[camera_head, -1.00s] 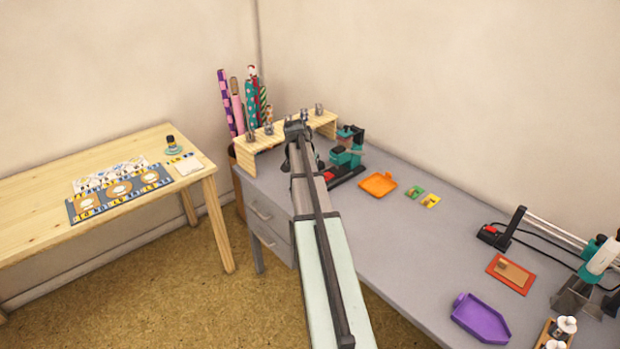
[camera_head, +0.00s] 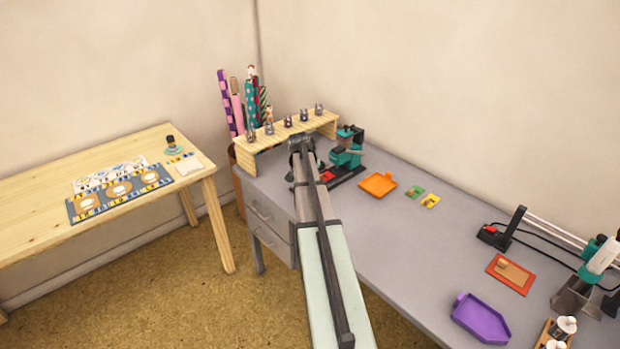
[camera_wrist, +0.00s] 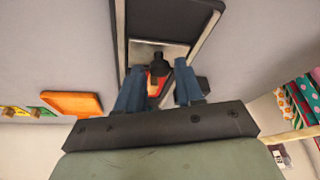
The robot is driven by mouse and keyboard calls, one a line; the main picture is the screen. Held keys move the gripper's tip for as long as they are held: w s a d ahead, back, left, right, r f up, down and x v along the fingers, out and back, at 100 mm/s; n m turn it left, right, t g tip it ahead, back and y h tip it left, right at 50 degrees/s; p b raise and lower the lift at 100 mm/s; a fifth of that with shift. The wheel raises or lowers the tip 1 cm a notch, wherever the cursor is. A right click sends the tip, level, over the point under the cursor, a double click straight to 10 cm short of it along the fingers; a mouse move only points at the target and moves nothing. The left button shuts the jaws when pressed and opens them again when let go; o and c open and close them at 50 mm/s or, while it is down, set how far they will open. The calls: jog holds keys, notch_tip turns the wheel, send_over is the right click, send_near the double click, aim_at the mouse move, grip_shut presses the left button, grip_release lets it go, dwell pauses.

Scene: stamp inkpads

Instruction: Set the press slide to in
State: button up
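The press (camera_head: 348,150) is teal and black and stands at the back of the grey desk, with a red patch low on its front. In the wrist view, its dark base (camera_wrist: 170,18) has pale metal edges and a silver plate (camera_wrist: 146,51). A small black knob (camera_wrist: 160,63) and a red-orange part (camera_wrist: 152,84) show there. My gripper (camera_wrist: 159,78) is open, its blue fingers on either side of the knob with gaps visible. Whether they are level with it I cannot tell. In the head view my arm hides the fingertips. The slide's setting is unclear.
A wooden rack (camera_head: 262,142) with several small metal pieces stands left of the press. An orange tray (camera_head: 378,184) and small yellow and green pads (camera_head: 430,201) lie to its right. A purple tray (camera_head: 481,318) and another machine (camera_head: 597,262) are farther right.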

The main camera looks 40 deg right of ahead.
grip_shut()
dwell(0.3)
jog(key=shift+d, duration=2.25)
jog(key=shift+o, duration=1.5)
grip_release()
jog(key=v, duration=1.4)
